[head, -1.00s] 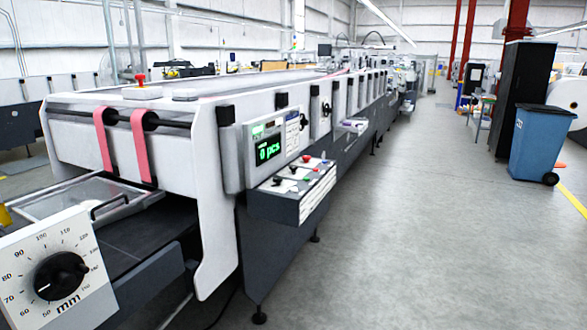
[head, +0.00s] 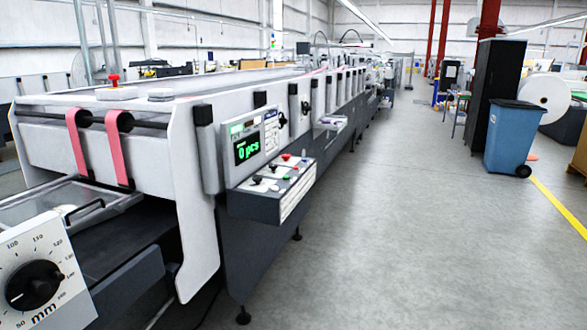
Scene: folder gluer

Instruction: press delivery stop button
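The folder gluer (head: 185,225) runs from the left foreground back to the centre of the head view. A small control panel (head: 262,200) juts from its side, with black knobs, red buttons (head: 286,157) and a green one. Which of them is the delivery stop button cannot be told at this size. Above it, a counter display (head: 248,148) reads "0 pcs" in green. A red mushroom button (head: 114,79) stands on the machine's top at the left. Neither of my grippers is in view.
A wide grey floor (head: 400,230) is clear to the right of the machine. A blue wheeled bin (head: 511,140) and a tall black cabinet (head: 492,90) stand at the right. A mm dial (head: 36,283) sits at the lower left. A machine foot (head: 243,315) touches the floor below the panel.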

